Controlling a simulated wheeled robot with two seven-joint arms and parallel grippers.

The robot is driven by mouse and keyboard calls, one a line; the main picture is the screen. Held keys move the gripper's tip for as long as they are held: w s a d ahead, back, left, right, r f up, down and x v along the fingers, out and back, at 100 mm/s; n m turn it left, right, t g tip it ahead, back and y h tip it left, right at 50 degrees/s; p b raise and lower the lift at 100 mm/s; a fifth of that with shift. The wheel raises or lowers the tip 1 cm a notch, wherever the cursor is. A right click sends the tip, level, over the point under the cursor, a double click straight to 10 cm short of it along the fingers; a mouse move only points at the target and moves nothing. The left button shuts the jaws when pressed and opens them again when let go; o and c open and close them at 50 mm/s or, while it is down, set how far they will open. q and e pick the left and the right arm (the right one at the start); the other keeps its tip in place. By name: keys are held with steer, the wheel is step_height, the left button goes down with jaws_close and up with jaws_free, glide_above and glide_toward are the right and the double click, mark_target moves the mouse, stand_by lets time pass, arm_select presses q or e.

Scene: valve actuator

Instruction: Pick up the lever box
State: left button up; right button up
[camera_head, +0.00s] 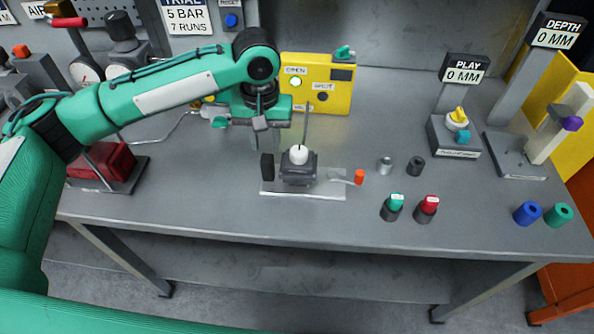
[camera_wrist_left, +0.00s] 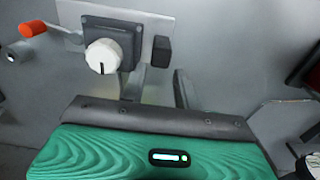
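A dark grey box with a white round knob (camera_head: 298,156), which I take as the lever box, stands upright on a thin light plate (camera_head: 325,194) near the bench's front middle. An arm with an orange end (camera_head: 358,176) extends to its right. A small black block (camera_head: 267,167) stands close by on its left. My left gripper (camera_head: 270,138) is above and behind the box, apart from it. In the left wrist view its fingers (camera_wrist_left: 159,76) are spread and empty, with the knobbed box (camera_wrist_left: 118,40) and black block (camera_wrist_left: 161,50) beyond. My right gripper is not visible.
A yellow panel (camera_head: 326,92) stands behind the box. A PLAY gauge (camera_head: 455,137) stands at right, a red block (camera_head: 108,160) at left. The bench front is clear.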

mark_target(267, 156)
arm_select(q)
steer(key=shift+a+f, duration=0.1)
steer(key=shift+f, duration=3.05)
jaws_close()
